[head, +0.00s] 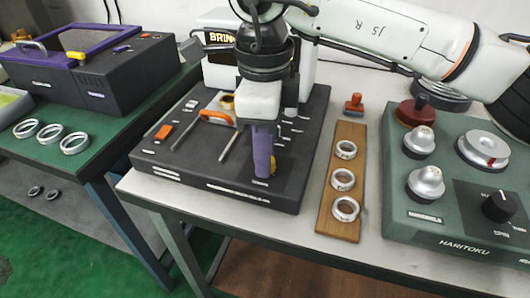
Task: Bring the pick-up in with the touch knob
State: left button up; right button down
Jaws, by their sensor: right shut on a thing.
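An orange arched part (216,116), a yellow part (227,102) and a thin metal rod (228,145) are on the bench behind and left of the fingers. I cannot tell which part is the pick-up, or whether it touches a ring. My left gripper is not in view.
A wooden strip (338,215) with three rings lies right of the bench, near a red-orange stamp-like piece (353,104). A green HARITOKU machine (450,228) with knobs stands farther right. A dark purple-topped box (95,75) and three rings (50,133) are on the left table.

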jog(key=shift+w+r+m, duration=0.1)
jog(key=shift+m, duration=1.1)
jog(key=c, duration=1.5)
grip_release()
jog(key=r, duration=0.7)
jog(key=r+p, duration=0.1)
jog(key=r, duration=0.2)
jog(key=shift+s+a+r, duration=0.1)
jog(key=shift+s+r, duration=0.05)
jog(key=shift+s, duration=0.1)
